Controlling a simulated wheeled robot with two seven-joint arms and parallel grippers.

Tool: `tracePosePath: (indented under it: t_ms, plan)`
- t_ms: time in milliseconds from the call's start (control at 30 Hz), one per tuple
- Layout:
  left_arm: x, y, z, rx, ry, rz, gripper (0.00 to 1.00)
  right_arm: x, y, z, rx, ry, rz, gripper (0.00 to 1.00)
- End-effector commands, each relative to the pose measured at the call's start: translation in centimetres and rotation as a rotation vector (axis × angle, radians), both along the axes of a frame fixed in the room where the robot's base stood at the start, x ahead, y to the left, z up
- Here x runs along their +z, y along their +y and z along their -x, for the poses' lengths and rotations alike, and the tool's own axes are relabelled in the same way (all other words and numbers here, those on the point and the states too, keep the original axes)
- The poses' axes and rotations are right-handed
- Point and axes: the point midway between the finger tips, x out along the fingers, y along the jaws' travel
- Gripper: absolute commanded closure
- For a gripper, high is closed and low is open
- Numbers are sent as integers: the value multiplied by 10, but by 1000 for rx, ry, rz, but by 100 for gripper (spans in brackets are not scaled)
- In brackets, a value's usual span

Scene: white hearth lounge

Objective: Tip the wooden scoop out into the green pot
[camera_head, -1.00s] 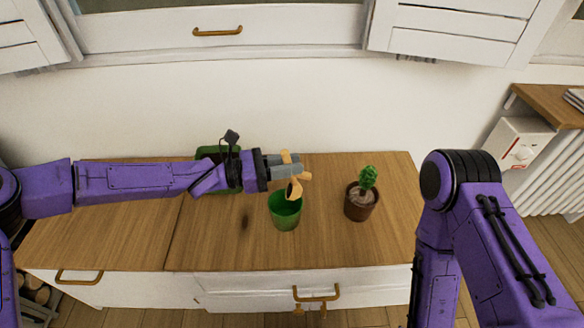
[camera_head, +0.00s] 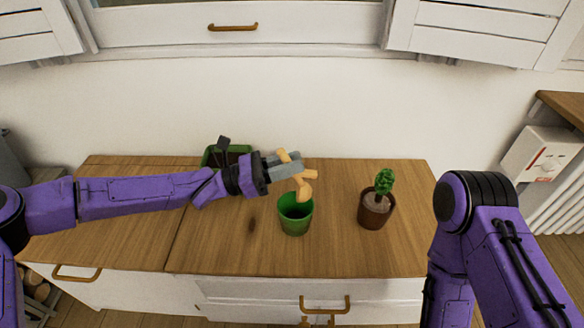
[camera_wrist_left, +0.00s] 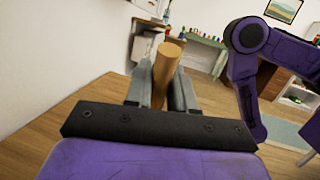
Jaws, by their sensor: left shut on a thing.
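The wooden scoop (camera_head: 304,190) is held by my left gripper (camera_head: 284,166), which is shut on its handle. In the left wrist view the wooden handle (camera_wrist_left: 166,68) stands between the two grey fingers. In the head view the scoop's bowl hangs low, just above the rim of the green pot (camera_head: 296,222), seemingly tilted down over it. The inside of the bowl cannot be seen. The green pot stands upright on the wooden cabinet top, and its visible inside is dark green. My right gripper is out of view; only my right arm shows.
A brown pot with a cactus (camera_head: 376,205) stands right of the green pot. A green tray (camera_head: 212,158) sits behind my left forearm. The wooden cabinet top (camera_head: 220,245) is clear in front, with the white wall behind it.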

Motion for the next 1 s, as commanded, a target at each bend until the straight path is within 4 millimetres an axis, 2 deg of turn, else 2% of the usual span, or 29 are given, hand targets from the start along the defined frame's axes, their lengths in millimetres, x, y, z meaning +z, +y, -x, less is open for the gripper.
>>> tracePosePath:
  t_ms: [1000]
  plan:
    - [-8,21,0,1,0,194,100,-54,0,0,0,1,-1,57]
